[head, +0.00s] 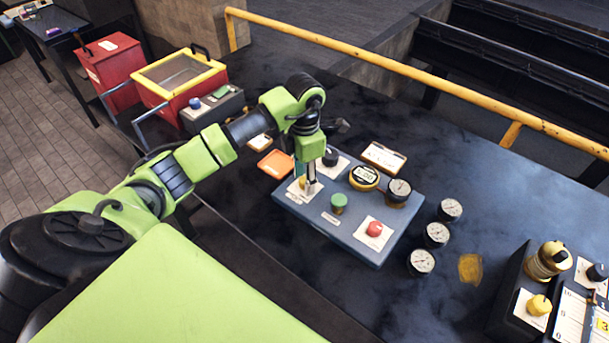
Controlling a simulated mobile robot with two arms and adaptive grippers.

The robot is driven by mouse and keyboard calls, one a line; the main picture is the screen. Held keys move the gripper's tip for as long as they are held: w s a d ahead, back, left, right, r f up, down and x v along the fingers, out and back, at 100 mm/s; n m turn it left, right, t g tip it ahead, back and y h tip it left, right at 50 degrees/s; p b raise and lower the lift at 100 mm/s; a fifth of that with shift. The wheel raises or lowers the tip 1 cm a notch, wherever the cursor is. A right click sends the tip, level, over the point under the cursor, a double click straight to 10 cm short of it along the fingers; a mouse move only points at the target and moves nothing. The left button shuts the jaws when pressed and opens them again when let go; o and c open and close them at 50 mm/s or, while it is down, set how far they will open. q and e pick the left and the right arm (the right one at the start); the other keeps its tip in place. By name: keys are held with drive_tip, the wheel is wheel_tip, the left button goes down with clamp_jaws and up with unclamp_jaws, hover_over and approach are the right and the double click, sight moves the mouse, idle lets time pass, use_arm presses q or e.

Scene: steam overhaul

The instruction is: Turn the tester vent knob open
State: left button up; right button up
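The tester is a blue-grey box (345,238) on the dark bench in the middle of the head view. I cannot read which knob is the vent. My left gripper (312,188) points down over the tester's left side, at a white plate (296,187) with a small brass-coloured part. The fingers partly hide that part. Whether they touch it or grip it is too small to tell. My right gripper is out of view.
Three loose gauges (437,235) stand right of the tester. A black box (512,300) with a brass fitting and a yellow knob (539,305) is at the lower right. Red boxes (180,85) are at the upper left. A yellow rail (400,68) runs along the back.

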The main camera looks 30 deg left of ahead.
use_arm(q)
drive_tip(key=c, duration=1.1)
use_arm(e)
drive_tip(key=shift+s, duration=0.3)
